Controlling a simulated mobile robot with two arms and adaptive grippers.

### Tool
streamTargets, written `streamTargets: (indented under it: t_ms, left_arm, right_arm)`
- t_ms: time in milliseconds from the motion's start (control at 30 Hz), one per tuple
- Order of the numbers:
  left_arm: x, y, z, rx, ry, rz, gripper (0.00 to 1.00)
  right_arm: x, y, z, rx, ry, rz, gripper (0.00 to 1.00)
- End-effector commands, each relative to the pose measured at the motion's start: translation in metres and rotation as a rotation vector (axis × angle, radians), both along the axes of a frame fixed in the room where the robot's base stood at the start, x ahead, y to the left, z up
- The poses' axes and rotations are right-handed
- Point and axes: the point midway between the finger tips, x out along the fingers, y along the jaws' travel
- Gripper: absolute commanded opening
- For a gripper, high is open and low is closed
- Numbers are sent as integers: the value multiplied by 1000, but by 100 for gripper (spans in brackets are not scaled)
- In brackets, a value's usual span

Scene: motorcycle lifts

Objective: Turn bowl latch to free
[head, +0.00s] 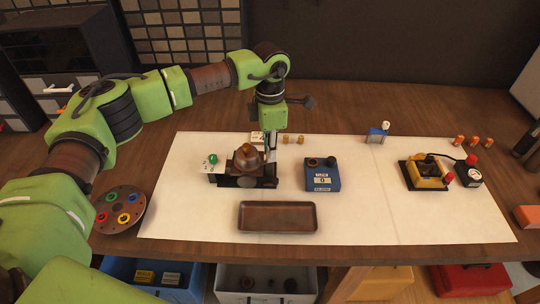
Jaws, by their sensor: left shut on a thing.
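A brown rounded bowl (246,159) sits on a small black and pale fixture (224,180) on the white mat. A small green knob (212,159) stands at the fixture's left end. My left gripper (270,153) points straight down at the right side of the bowl. It is shut on a small part there, apparently the bowl latch; the part is too small and too covered by the fingers to see its angle. My right gripper is not in view.
A brown tray (278,217) lies in front of the fixture. A blue box (322,175) stands to its right, and a yellow device (428,172) farther right. A round disc with coloured rings (120,210) lies left. The mat (365,220) is clear at front right.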

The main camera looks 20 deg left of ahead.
Motion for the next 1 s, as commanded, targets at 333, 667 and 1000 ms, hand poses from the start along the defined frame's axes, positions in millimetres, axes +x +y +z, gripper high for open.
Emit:
streamTargets:
  t_ms: [333,667,1000]
  left_arm:
    - [2,0,-1,-2,-7,328,0]
    - [3,1,0,-2,-8,641,0]
    - [3,1,2,-4,-8,913,0]
  right_arm:
    - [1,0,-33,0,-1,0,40]
    - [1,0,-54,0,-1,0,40]
    - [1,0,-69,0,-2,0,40]
